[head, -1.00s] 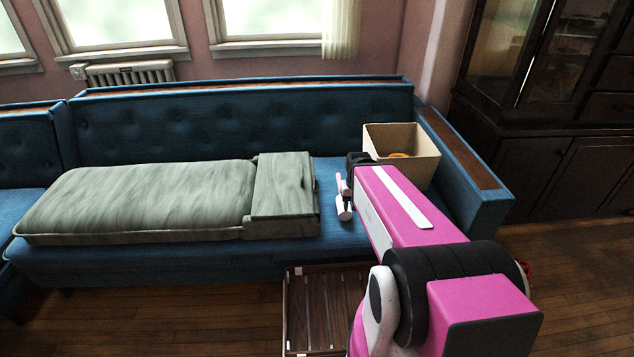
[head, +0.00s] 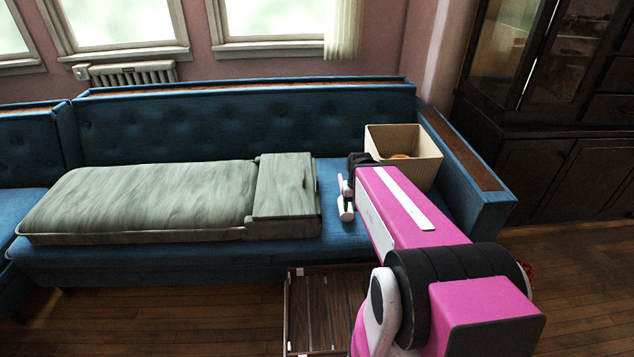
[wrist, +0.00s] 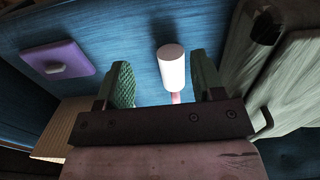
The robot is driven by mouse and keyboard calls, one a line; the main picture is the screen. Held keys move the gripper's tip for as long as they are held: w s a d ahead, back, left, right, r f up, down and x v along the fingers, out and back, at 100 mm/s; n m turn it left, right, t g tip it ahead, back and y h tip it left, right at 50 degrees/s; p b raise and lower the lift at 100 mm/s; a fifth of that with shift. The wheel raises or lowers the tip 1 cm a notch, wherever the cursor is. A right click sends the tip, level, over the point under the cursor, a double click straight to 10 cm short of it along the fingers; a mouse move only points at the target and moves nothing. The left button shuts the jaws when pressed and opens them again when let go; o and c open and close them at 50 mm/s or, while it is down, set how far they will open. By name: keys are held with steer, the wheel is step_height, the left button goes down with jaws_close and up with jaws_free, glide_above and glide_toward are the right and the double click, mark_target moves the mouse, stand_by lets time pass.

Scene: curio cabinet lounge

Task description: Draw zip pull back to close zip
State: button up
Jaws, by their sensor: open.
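A long grey-green padded bag (head: 140,197) lies on the blue sofa seat. A boxy grey-green part (head: 282,190) forms its right end, and a small dark loop (wrist: 263,122) shows on that part in the wrist view. My gripper (wrist: 163,88) is open beside this end, between it and the basket. Its fingers have green ribbed pads. A white cylinder (wrist: 171,66) on a pinkish stem shows between the fingers in the wrist view, with gaps at both sides. I cannot tell whether the cylinder or the dark loop is the zip pull. My arm partly hides the gripper in the head view.
A beige basket (head: 425,150) with something orange inside stands right of my gripper. The sofa's right armrest (head: 462,160) is beyond it. A low slatted wooden piece (head: 320,312) stands in front of the sofa. A dark cabinet (head: 570,165) is at the right.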

steer(key=w+a+r+n, duration=0.4)
steer(key=w+a+n, duration=0.1)
steer(key=w+n, duration=0.3)
step_height(320, 180, up, 7)
steer(key=n, duration=1)
glide_above(317, 178)
steer(key=shift+s+f, duration=0.1)
steer(key=shift+f, duration=5.4)
jaws_close()
steer(key=w, duration=1.8)
jaws_free()
